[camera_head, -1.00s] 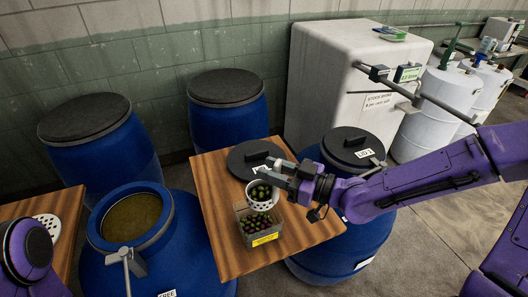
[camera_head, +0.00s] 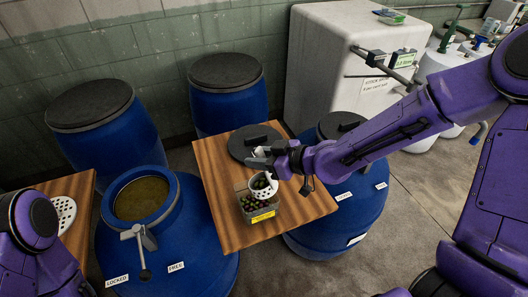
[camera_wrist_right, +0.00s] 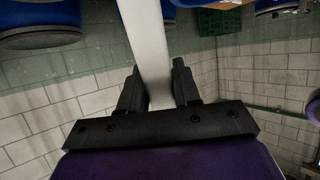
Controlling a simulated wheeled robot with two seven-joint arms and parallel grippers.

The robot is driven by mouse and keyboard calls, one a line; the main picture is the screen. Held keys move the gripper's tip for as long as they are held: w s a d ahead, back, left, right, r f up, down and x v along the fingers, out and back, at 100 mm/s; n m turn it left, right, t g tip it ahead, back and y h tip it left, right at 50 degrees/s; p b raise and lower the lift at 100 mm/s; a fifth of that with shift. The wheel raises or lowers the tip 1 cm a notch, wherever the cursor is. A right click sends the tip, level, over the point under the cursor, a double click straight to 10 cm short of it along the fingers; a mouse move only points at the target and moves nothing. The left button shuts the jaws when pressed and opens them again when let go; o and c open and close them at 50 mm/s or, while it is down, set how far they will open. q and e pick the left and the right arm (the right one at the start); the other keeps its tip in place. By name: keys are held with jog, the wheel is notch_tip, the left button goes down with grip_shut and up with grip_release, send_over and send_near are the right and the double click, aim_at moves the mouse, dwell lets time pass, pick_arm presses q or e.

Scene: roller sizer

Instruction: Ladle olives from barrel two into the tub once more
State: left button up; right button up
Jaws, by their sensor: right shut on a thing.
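The ladle's white perforated cup (camera_head: 262,190) hangs over the tub, tilted, with dark olives at its mouth. The tub (camera_head: 272,206) is a grey open box with a yellow label and olives inside, standing on the wooden table. My right gripper (camera_head: 266,160) is shut on the ladle's handle; the flat pale handle (camera_wrist_right: 148,45) shows between its fingers in the right wrist view. An open blue barrel (camera_head: 184,225) with murky greenish-brown liquid stands left of the table. I cannot read a number on it. My left arm shows at the lower left; its gripper is out of view.
A dark round lid (camera_head: 243,134) lies on the wooden table (camera_head: 215,190) behind the tub. A closed blue barrel (camera_head: 352,205) stands right of the table, and two more (camera_head: 110,130) (camera_head: 228,108) stand behind. A perforated white piece (camera_head: 66,212) lies at left.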

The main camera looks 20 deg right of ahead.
jog(key=w+a+f+g+h+p, duration=0.2)
jog(key=w+g, duration=0.1)
jog(key=shift+w+a+h, duration=0.1)
jog(key=shift+a+h, duration=0.2)
jog(key=shift+h, duration=0.1)
jog(key=shift+w+a+f+g+h, duration=1.4)
jog(key=shift+g+h, duration=0.3)
jog(key=shift+g, duration=0.2)
jog(key=shift+w+a+f+g+h, duration=0.25)
jog(key=shift+f+g+h, duration=0.15)
jog(key=shift+f, duration=0.15)
jog(key=shift+w+a+f+g+h, duration=0.1)
jog(key=shift+w+f+g+h, duration=0.25)
jog(key=shift+f, duration=0.2)
jog(key=shift+s, duration=0.1)
